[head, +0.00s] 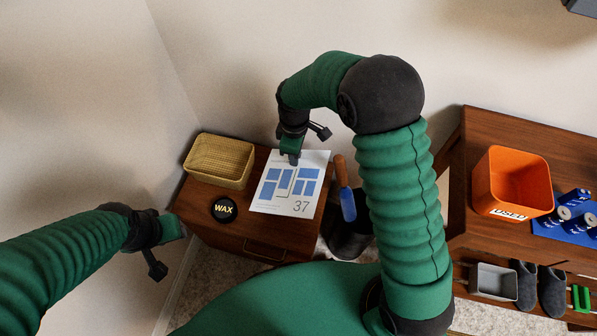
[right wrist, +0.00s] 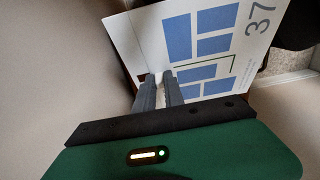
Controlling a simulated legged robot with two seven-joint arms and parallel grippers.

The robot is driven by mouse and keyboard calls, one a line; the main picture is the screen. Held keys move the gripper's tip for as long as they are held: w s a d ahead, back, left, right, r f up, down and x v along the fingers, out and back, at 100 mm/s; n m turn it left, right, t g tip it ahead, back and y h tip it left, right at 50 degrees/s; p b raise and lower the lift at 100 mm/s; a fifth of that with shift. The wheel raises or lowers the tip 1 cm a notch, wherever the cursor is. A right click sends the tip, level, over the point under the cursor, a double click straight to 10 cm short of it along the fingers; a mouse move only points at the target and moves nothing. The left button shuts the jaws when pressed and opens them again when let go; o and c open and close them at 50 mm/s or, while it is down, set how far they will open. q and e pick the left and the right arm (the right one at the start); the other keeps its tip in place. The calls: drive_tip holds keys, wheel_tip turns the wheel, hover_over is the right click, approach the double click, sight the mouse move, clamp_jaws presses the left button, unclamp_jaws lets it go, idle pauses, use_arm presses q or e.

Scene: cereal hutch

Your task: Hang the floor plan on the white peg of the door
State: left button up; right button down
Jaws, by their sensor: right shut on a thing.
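The floor plan (head: 291,184), a white sheet with blue blocks and the number 37, shows above the small wooden cabinet. My right gripper (head: 293,158) is shut on its edge. In the right wrist view the two fingers (right wrist: 160,84) are close together at the edge of the floor plan (right wrist: 205,42), which is tilted in the picture. I cannot tell whether the sheet still touches the cabinet top. My left gripper (head: 174,229) is empty-looking at the left of the cabinet; its jaws are unclear. The door and its white peg are not in view.
The wooden cabinet (head: 225,233) holds a yellow basket (head: 219,160) and a black WAX tin (head: 224,209). A blue-bladed tool (head: 346,200) stands in a dark container to its right. A wooden bench (head: 492,241) at right carries an orange bin (head: 514,183). Walls close in behind.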

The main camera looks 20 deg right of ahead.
sight(295, 170)
wheel_tip(295, 170, down, 9)
drive_tip(key=b, duration=0.3)
drive_tip(key=shift+r+b, duration=0.2)
drive_tip(key=shift+b, duration=0.1)
drive_tip(key=shift+s+f, duration=0.1)
drive_tip(key=shift+f, duration=0.4)
drive_tip(key=c, duration=1.4)
unclamp_jaws()
drive_tip(key=shift+c, duration=0.2)
